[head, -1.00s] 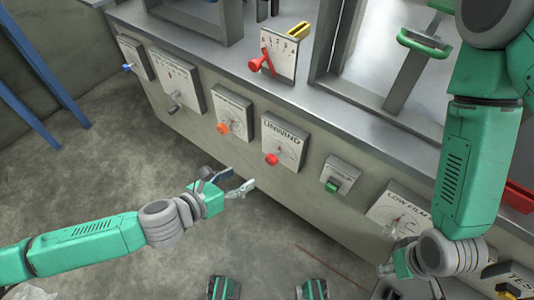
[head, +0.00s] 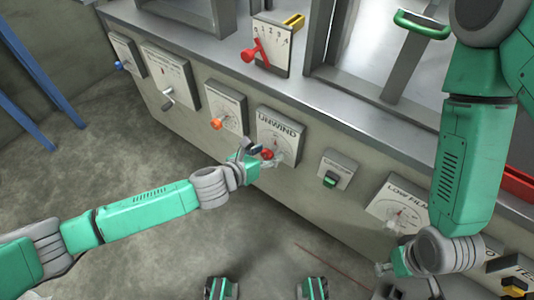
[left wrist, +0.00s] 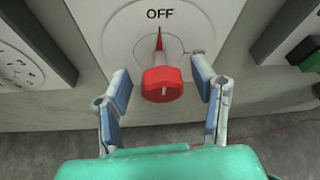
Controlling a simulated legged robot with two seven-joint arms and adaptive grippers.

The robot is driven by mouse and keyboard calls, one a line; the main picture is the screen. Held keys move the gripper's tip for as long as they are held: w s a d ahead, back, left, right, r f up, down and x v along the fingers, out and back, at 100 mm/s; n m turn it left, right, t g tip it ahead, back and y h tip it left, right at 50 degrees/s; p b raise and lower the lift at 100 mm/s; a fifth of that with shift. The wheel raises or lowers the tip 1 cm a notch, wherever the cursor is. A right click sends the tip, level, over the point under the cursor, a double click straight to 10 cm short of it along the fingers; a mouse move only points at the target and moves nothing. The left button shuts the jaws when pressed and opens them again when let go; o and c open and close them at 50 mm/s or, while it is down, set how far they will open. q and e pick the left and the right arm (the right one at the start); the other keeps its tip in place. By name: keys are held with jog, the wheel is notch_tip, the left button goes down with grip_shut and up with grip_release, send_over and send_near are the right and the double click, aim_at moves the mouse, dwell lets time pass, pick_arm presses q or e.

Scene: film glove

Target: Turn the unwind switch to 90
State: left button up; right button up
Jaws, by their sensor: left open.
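The unwind switch is a red knob (head: 267,154) on a white panel labelled UNWIND (head: 279,124) on the machine's front. In the left wrist view the red knob (left wrist: 162,84) shows close up, with its pointer up at OFF. My left gripper (head: 262,158) is at the switch; in the left wrist view its two fingers (left wrist: 160,90) are spread, one on each side of the knob, with gaps between. My right gripper (head: 388,268) is low at the right, near the LOW FILM panel (head: 397,207); its fingers are too small to read.
An orange knob (head: 216,124) on another panel is left of the unwind panel. A green switch (head: 330,180) is to its right. A red lever (head: 250,54) stands on the machine top above. The grey floor (head: 130,140) in front is mostly clear.

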pick_arm(q)
jog(key=shift+d, duration=0.25)
jog(key=shift+a, duration=0.15)
grip_shut()
